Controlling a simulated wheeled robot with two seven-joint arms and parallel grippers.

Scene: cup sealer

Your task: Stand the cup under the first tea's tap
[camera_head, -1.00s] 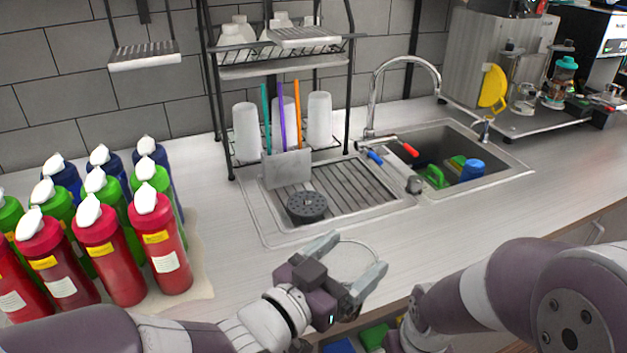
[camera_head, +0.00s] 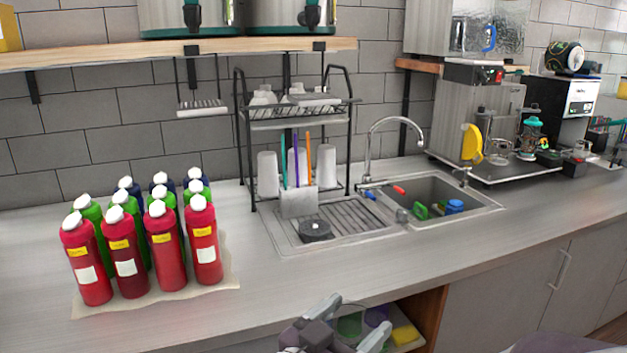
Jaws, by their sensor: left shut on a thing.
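Two steel tea dispensers (camera_head: 185,12) with teal bases stand on the wooden wall shelf, cut off by the top edge. Their black taps, a left one (camera_head: 192,16) and a right one (camera_head: 312,16), face forward; no label tells which is first. My left gripper (camera_head: 354,321) is at the bottom edge, in front of the counter. It is shut on a clear see-through cup (camera_head: 352,312), which is faint and hard to make out. My right gripper is out of view.
Several red, green and blue bottles (camera_head: 168,250) stand on a mat at the left. A dish rack (camera_head: 297,118) with white cups and the sink (camera_head: 440,190) are mid-counter. The front counter is clear.

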